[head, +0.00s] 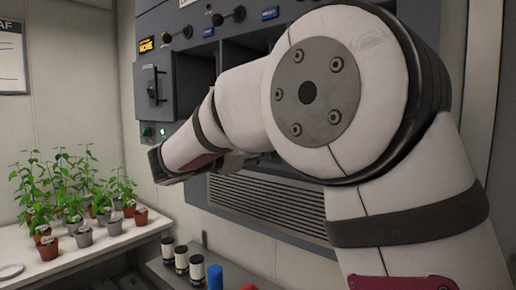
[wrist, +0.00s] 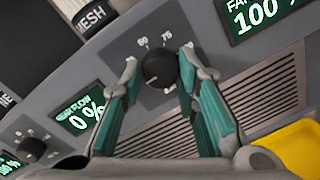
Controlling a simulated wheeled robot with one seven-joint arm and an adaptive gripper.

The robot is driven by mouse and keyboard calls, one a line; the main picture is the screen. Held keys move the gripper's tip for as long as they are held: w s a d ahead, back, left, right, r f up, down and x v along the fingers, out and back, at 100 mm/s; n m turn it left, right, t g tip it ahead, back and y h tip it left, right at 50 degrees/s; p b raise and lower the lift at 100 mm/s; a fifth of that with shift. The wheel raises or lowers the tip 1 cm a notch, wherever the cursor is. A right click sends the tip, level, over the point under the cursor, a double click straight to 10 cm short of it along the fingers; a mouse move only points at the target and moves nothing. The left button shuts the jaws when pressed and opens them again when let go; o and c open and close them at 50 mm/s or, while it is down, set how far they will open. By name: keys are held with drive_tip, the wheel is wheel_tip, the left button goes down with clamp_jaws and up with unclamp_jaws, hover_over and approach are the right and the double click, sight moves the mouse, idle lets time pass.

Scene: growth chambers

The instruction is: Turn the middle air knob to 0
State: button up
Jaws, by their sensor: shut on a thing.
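In the wrist view a round black knob (wrist: 160,68) sits on a grey panel, with the marks 60 and 75 beside it. My gripper (wrist: 159,66) has its two teal-padded fingers around this knob, one on each side, and is shut on it. A display to its left (wrist: 80,114) reads 0%, its label partly legible as flow. A display to its right (wrist: 262,14) reads 100%. Another black knob (wrist: 32,147) is at the lower left. In the head view my arm hides the gripped knob and the fingers.
A vented grille (head: 265,200) lies below the panel. Potted seedlings (head: 75,190) stand on a white bench at the left. Dark, white-banded containers (head: 181,259) and a blue stack (head: 215,277) stand on a lower shelf. A yellow object (wrist: 295,148) shows at the right of the wrist view.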

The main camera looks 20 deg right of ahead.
drive_tip(key=o, duration=1.2)
drive_tip(key=shift+c, duration=0.2)
drive_tip(key=v, duration=1.2)
drive_tip(key=s+d+f+m+g+y, duration=0.3)
drive_tip(key=s+d+f+m, duration=0.1)
drive_tip(key=s+d, duration=0.35)
drive_tip(key=s+d+f+m+g+y, duration=0.3)
drive_tip(key=s+d+f, duration=0.2)
drive_tip(key=s+d, duration=0.25)
drive_tip(key=s+a+f+m+t+y, duration=0.1)
drive_tip(key=s+a+f+m+y, duration=0.1)
drive_tip(key=s+f+m+y, duration=0.2)
drive_tip(key=s+a+f+m+t+y, duration=0.1)
drive_tip(key=s+f+m+y, duration=0.3)
drive_tip(key=s, duration=0.6)
drive_tip(key=a+m+y, duration=0.1)
drive_tip(key=m, duration=0.1)
drive_tip(key=shift+s+a+f+m, duration=0.3)
drive_tip(key=shift+a+m, duration=0.05)
drive_tip(key=shift+m, duration=0.05)
